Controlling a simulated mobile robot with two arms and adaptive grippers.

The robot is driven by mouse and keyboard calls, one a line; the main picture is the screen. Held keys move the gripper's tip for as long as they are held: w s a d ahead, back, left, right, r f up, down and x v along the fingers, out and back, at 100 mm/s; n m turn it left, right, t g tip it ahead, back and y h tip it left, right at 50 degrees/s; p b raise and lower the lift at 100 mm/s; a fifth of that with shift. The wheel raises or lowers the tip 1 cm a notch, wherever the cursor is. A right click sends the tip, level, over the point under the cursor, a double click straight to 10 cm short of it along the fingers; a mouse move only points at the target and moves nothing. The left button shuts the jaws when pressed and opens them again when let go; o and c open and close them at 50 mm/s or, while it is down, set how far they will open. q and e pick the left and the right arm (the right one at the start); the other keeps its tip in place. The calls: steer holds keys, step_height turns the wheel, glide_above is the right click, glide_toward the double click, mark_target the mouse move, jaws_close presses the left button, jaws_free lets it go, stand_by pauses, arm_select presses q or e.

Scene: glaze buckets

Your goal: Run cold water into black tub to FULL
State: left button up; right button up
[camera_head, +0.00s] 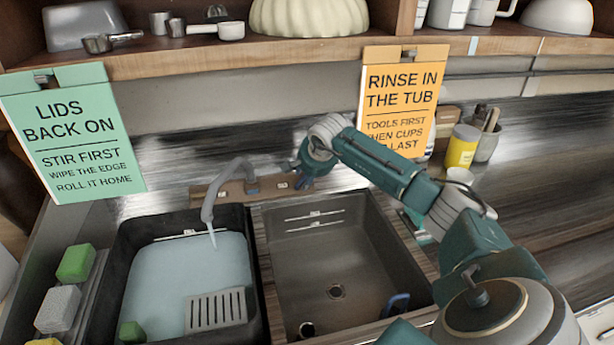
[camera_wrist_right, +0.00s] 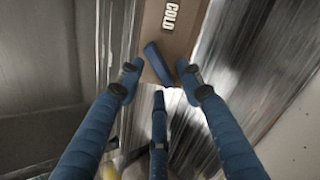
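The black tub (camera_head: 118,275) sits in the left basin and holds pale blue water (camera_head: 165,278). The water surface lies close to the FULL mark (camera_head: 190,232) on the back wall; I cannot tell whether it touches it. A thin stream runs from the grey spout (camera_head: 207,205) into the tub. My right gripper (camera_head: 299,170) is at the right end of the tap's ledge. In the wrist view its fingers (camera_wrist_right: 158,88) are spread, with the blue cold handle (camera_wrist_right: 157,64) just beyond the tips, beside the COLD label (camera_wrist_right: 171,16). Contact is unclear. My left gripper is out of view.
A grey slotted piece (camera_head: 215,310) and a green block (camera_head: 132,331) are in the tub. The right basin (camera_head: 335,255) is empty of water, with a blue object (camera_head: 397,304) at its front right. Sponges (camera_head: 76,263) lie left. Signs hang from the shelf (camera_head: 290,52) above.

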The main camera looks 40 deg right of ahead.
jaws_close()
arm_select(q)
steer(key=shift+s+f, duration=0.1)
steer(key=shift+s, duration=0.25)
arm_select(e)
steer(key=m+b, duration=0.3)
steer(key=shift+s+f+m+b, duration=0.15)
steer(key=shift+f+m+b, duration=0.15)
arm_select(q)
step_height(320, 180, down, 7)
steer(key=b, duration=0.3)
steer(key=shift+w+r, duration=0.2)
arm_select(e)
steer(key=shift+s+a+m+t, duration=0.1)
steer(key=shift+m+t, duration=0.05)
steer(key=shift+m, duration=0.95)
steer(key=shift+s+a+m+t, duration=0.1)
steer(key=shift+m+t, duration=0.05)
steer(key=shift+m, duration=0.95)
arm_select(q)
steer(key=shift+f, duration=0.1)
arm_select(e)
jaws_free()
